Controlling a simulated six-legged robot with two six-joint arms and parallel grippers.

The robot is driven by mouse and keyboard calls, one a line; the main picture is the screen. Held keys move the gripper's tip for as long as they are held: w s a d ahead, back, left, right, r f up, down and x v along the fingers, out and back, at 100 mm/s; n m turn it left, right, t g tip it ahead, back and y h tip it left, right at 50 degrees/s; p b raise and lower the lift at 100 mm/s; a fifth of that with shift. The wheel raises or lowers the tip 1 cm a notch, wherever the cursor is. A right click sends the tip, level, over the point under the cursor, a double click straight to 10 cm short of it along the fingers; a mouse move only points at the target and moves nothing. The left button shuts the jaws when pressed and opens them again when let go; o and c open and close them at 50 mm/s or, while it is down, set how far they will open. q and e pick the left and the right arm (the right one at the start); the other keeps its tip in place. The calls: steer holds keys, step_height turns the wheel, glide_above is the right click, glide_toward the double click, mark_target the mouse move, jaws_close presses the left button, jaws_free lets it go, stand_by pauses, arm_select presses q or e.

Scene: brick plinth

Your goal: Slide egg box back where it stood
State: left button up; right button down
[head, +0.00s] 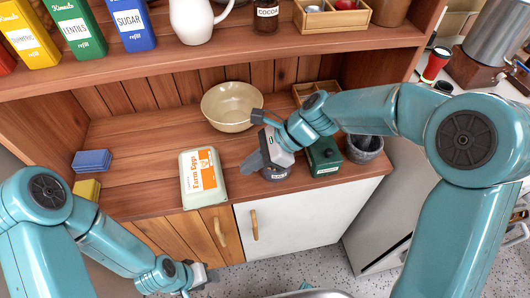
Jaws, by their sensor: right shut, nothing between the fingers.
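The egg box (188,177), pale with an orange and white "Farm Eggs" label, lies flat on the wooden counter near its front edge, left of the middle in the head view. My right gripper (252,163) is shut and empty, a little to the right of the egg box and apart from it in the picture. It is in front of a dark labelled jar (276,174) and partly hides it. My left gripper (205,279) is low, in front of the counter and below the egg box. Its fingers are too small to tell whether they are open.
A beige bowl (228,102) stands behind the egg box. A green canister (324,158) and a grey stone pot (366,154) stand to the right. Blue (91,160) and yellow (87,189) blocks lie at the left. A shelf (200,52) overhangs the back.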

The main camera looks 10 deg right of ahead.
mark_target(219, 175)
steer(key=a, duration=0.4)
steer(key=shift+w+f, duration=0.15)
steer(key=shift+f, duration=0.25)
steer(key=shift+a, duration=0.35)
steer(key=shift+a, duration=0.1)
steer(key=shift+a+r, duration=0.15)
steer(key=shift+a, duration=0.15)
steer(key=a+p, duration=0.2)
steer(key=a, duration=0.3)
steer(key=a+p, duration=0.2)
steer(key=a, duration=0.3)
steer(key=a+p, duration=0.2)
steer(key=a, duration=0.4)
steer(key=shift+w, duration=0.4)
